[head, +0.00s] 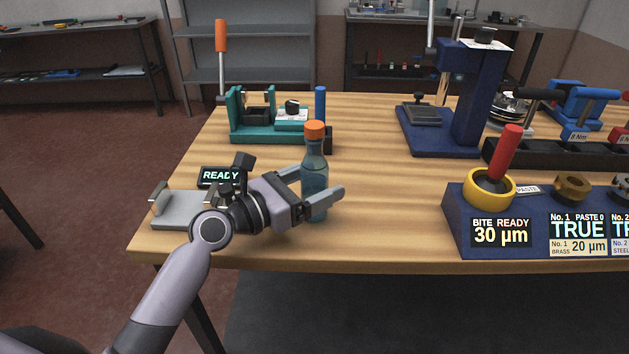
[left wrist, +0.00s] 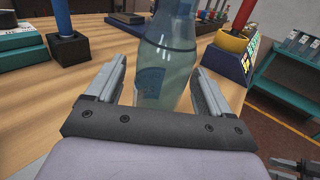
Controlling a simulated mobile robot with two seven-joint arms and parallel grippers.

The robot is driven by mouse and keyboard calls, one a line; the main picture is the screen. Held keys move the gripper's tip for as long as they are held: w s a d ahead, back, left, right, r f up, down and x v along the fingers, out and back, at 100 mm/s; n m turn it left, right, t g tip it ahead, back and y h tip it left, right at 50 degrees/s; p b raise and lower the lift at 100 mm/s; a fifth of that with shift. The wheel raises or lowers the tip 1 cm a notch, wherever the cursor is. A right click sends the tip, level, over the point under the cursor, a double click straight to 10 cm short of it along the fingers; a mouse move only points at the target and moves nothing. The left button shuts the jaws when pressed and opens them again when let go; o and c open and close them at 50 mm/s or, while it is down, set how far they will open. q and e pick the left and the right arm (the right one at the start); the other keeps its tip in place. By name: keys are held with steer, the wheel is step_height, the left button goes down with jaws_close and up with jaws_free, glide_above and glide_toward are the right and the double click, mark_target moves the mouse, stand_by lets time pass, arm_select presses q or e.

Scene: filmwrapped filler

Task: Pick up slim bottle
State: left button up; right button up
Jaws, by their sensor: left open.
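The slim bottle (head: 314,172) is clear blue-grey with an orange cap and stands upright on the wooden table. My left gripper (head: 318,184) is open around its lower body, one finger on the far side and one on the near side. In the left wrist view the bottle (left wrist: 166,60) stands between the two fingers (left wrist: 160,85), with a gap visible beside the left finger; I cannot tell whether the right finger touches it. Its cap is out of that view.
A teal fixture (head: 268,130) with an orange-handled lever stands behind the bottle. A grey tray (head: 178,212) and a READY display (head: 221,177) are left of my gripper. A blue console (head: 455,215) with a red handle stands right. Table between bottle and console is clear.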

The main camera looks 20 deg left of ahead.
arm_select(q)
steer(key=c, duration=1)
steer(key=shift+c, duration=0.2)
